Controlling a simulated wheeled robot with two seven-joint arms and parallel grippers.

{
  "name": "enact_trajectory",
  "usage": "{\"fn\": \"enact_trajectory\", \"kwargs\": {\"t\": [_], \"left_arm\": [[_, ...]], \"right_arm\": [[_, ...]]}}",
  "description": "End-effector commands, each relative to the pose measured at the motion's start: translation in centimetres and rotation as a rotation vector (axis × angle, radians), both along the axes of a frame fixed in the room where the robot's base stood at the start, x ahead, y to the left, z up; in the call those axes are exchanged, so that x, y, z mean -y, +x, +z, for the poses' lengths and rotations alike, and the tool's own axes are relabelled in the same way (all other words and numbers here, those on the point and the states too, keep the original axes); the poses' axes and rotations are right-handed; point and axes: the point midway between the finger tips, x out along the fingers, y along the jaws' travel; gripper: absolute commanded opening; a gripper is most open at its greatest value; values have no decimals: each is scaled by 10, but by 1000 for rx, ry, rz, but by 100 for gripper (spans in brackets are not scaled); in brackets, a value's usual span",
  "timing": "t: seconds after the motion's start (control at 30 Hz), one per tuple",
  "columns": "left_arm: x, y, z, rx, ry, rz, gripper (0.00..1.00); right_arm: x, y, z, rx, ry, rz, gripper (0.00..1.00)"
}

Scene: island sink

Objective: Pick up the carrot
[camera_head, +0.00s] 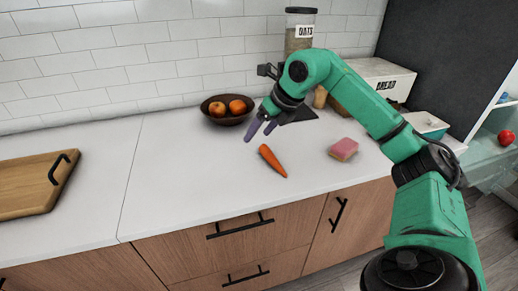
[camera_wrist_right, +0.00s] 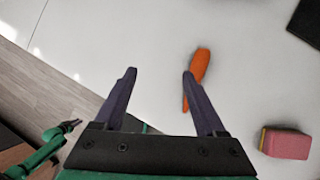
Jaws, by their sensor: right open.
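An orange carrot (camera_head: 272,161) lies on the white counter, right of its middle, in the head view. My right gripper (camera_head: 258,133) is open and empty, above the counter just behind and left of the carrot. In the right wrist view the carrot (camera_wrist_right: 200,68) shows beyond the right finger of the open gripper (camera_wrist_right: 158,75), which hides part of it. My left gripper is not seen in the head view.
A pink sponge (camera_head: 343,149) lies right of the carrot, also in the right wrist view (camera_wrist_right: 286,143). A dark bowl (camera_head: 228,118) with orange fruit stands behind. A cutting board (camera_head: 25,188) is at left. An oats jar (camera_head: 299,42) and bread box (camera_head: 372,88) stand behind my arm. The counter's left middle is clear.

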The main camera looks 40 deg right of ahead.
Motion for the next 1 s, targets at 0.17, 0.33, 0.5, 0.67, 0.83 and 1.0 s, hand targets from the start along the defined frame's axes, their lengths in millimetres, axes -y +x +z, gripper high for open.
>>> {"fn": "enact_trajectory", "kwargs": {"t": [0.17, 0.33, 0.5, 0.67, 0.83, 1.0], "left_arm": [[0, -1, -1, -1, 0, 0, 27], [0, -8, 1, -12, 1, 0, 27], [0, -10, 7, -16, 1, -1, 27], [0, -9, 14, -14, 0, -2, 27], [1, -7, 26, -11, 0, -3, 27], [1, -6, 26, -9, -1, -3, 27]], "right_arm": [[62, -27, 4, -118, -135, -148, 73], [63, -13, -33, -124, -137, -147, 73], [63, 2, -67, -120, -135, -144, 73], [63, 9, -85, -121, -133, -143, 73], [63, 21, -116, -119, -131, -142, 73], [64, 25, -126, -116, -135, -142, 73]]}}
